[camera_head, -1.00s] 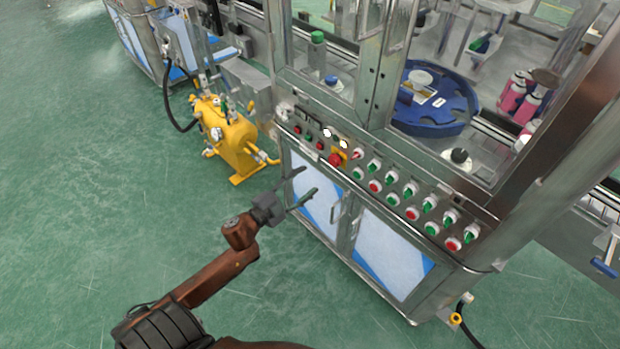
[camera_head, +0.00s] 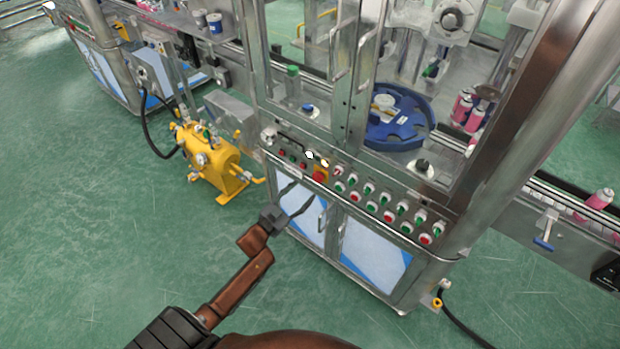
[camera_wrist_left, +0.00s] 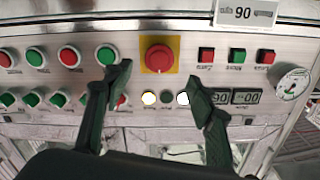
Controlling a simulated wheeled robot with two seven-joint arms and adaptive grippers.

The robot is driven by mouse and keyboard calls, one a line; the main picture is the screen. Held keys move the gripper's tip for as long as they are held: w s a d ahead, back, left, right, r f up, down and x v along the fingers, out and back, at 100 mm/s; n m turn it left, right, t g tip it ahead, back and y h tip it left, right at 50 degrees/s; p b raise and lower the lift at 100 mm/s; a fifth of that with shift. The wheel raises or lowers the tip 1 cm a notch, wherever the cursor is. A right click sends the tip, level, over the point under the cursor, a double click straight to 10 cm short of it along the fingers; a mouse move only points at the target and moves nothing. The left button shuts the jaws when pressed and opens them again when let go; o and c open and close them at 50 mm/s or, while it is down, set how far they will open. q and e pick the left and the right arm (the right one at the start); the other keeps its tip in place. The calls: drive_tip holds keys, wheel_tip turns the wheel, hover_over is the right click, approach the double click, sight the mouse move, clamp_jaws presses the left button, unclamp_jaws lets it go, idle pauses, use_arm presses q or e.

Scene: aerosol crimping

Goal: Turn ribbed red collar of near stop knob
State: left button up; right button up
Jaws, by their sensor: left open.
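The red stop knob (camera_head: 320,176) sits on a yellow square plate on the machine's slanted control panel. In the left wrist view the red knob (camera_wrist_left: 159,57) shows face-on near the middle, upside down with the panel. Its ribbing is too small to make out. My left gripper (camera_head: 305,191) is open and empty, in front of the panel just below and left of the knob. In the left wrist view its fingers (camera_wrist_left: 157,76) stand apart, one on each side below the knob, not touching it. My right gripper is not in view.
Green and red buttons (camera_head: 389,216) and switches line the panel beside the knob. Cabinet doors (camera_head: 375,255) with handles lie below. A yellow tank unit (camera_head: 212,160) stands left of the machine. A pressure gauge (camera_wrist_left: 293,83) shows in the left wrist view. Open green floor lies in front.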

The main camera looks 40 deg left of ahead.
sight(316, 179)
use_arm(q)
drive_tip(key=w, duration=0.2)
drive_tip(key=w+b, duration=0.1)
drive_tip(key=w, duration=0.4)
drive_tip(key=shift+d+f+b, duration=0.2)
drive_tip(key=shift+d+b, duration=0.1)
drive_tip(key=shift+w, duration=0.4)
drive_tip(key=shift+r, duration=0.1)
drive_tip(key=c, duration=1.1)
